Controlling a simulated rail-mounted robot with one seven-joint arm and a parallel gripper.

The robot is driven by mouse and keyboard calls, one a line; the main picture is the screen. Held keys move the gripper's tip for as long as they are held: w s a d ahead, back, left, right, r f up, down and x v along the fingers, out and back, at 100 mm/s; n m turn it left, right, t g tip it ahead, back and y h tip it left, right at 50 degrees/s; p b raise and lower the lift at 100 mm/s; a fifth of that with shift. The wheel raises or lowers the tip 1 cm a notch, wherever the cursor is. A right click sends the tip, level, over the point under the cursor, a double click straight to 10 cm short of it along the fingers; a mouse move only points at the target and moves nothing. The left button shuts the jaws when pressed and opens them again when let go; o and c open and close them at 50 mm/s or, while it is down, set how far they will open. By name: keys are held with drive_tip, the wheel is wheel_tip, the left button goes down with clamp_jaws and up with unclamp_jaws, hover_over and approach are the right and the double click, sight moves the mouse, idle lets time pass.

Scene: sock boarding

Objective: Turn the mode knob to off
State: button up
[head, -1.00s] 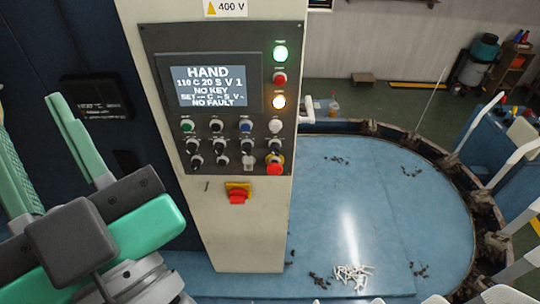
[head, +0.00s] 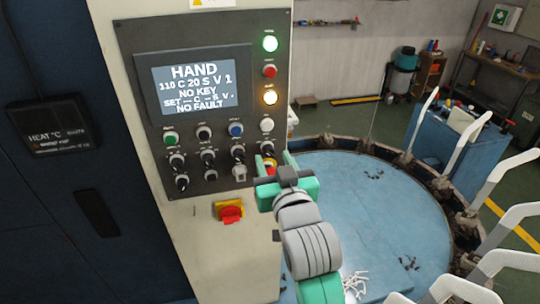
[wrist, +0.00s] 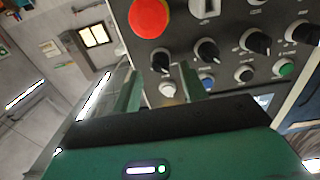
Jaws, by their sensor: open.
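The control panel (head: 205,105) carries rows of buttons and black knobs with pale pointers; its display (head: 195,87) reads HAND. The labels are too small to read, so I cannot tell which is the mode knob. The right-hand knob of the upper knob row (head: 267,147) also shows in the wrist view (wrist: 160,60). My gripper (wrist: 163,86) is open and empty in front of the panel's right side. In the wrist view its fingers stand either side of the white button (wrist: 168,89), with that knob just beyond. In the head view my gripper (head: 272,176) hides part of the lower right panel.
A red emergency stop (wrist: 150,18) sits close to that knob. A red and yellow rotary switch (head: 230,211) is below the panel. Other knobs (wrist: 207,50) stand alongside. A blue round table (head: 385,225) with white pegs around it lies to the right.

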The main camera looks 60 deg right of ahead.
drive_tip(key=shift+x, duration=1.05)
drive_tip(key=shift+w, duration=0.1)
clamp_jaws()
drive_tip(key=m, duration=0.4)
drive_tip(key=shift+m, duration=2.3)
